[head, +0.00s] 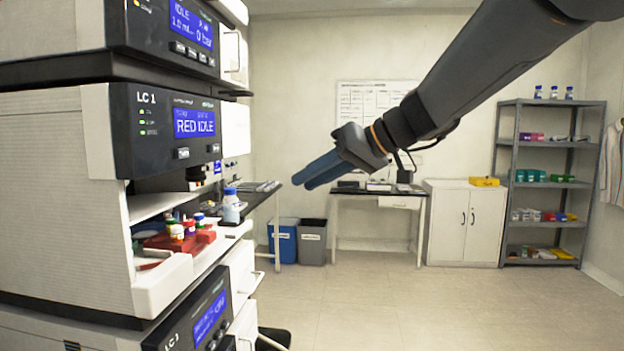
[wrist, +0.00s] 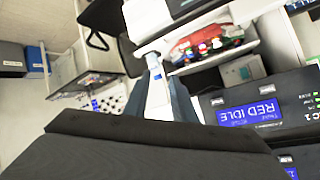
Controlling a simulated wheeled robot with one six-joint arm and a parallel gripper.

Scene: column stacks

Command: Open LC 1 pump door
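The stack's top module (head: 60,30) shows "IDLE", "1.0 mL" and "0 bar" on its display (head: 191,25), which reads like the pump. Its top is cut off. A white door panel with a handle (head: 235,58) sits at its front right and looks shut. The module below, marked LC 1 (head: 150,120), reads "RED IDLE"; this display also shows in the wrist view (wrist: 250,110). My gripper (head: 308,184) is in free air right of the stack, lower than the pump door and apart from it. Its blue fingers (wrist: 158,105) stand apart with nothing held.
Vials in red trays (head: 180,240) sit in the open bay under the middle module, beside a blue-capped bottle (head: 231,205). A lower module (head: 205,320) juts out below. Bins (head: 282,242), a desk, a cabinet (head: 465,222) and shelves stand behind. The right floor is clear.

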